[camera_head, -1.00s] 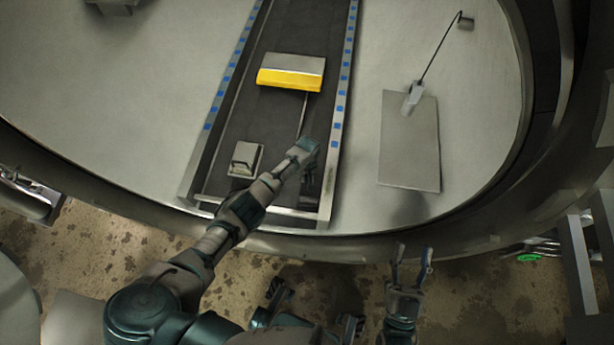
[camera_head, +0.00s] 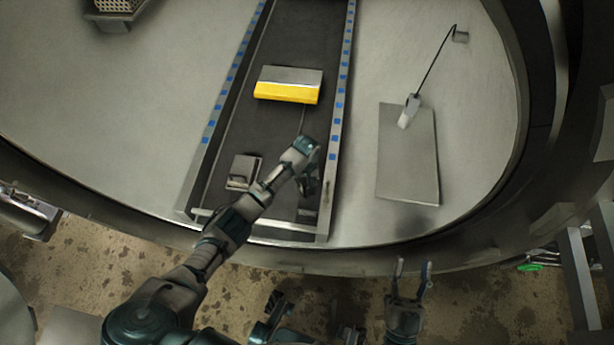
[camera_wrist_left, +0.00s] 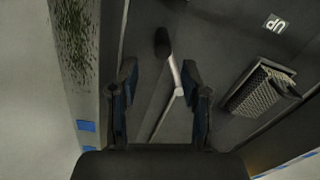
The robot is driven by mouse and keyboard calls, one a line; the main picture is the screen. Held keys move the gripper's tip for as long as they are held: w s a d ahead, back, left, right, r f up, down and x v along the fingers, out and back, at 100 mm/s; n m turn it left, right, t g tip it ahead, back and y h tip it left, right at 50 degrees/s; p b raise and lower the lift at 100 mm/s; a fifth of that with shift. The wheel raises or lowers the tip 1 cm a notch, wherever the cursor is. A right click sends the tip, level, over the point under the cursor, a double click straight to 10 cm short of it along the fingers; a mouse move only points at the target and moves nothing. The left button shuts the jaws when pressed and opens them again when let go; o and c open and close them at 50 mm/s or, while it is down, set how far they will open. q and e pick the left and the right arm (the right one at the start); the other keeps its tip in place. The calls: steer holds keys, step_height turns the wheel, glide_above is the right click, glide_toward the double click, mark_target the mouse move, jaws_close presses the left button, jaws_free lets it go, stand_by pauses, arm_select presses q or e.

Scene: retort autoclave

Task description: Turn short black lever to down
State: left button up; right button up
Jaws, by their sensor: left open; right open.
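The short black lever shows in the left wrist view as a black knob (camera_wrist_left: 163,42) on a pale metal rod. It lies ahead of my open left gripper (camera_wrist_left: 158,76), with the rod running back between the two fingers. I cannot tell whether the fingers touch it. In the head view my left gripper (camera_head: 309,183) hangs over the dark channel near its front right corner, and the lever cannot be made out there. My right gripper (camera_head: 411,268) is open and empty in front of the vessel's rim.
A small grey box (camera_head: 243,172) with a mesh side is in the channel left of the gripper. A yellow-fronted block (camera_head: 288,86) lies farther back. A label reading UP (camera_wrist_left: 275,23) shows inverted. A flat grey plate (camera_head: 408,160) lies to the right.

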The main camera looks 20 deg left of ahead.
arm_select(q)
steer(key=shift+r, duration=1.75)
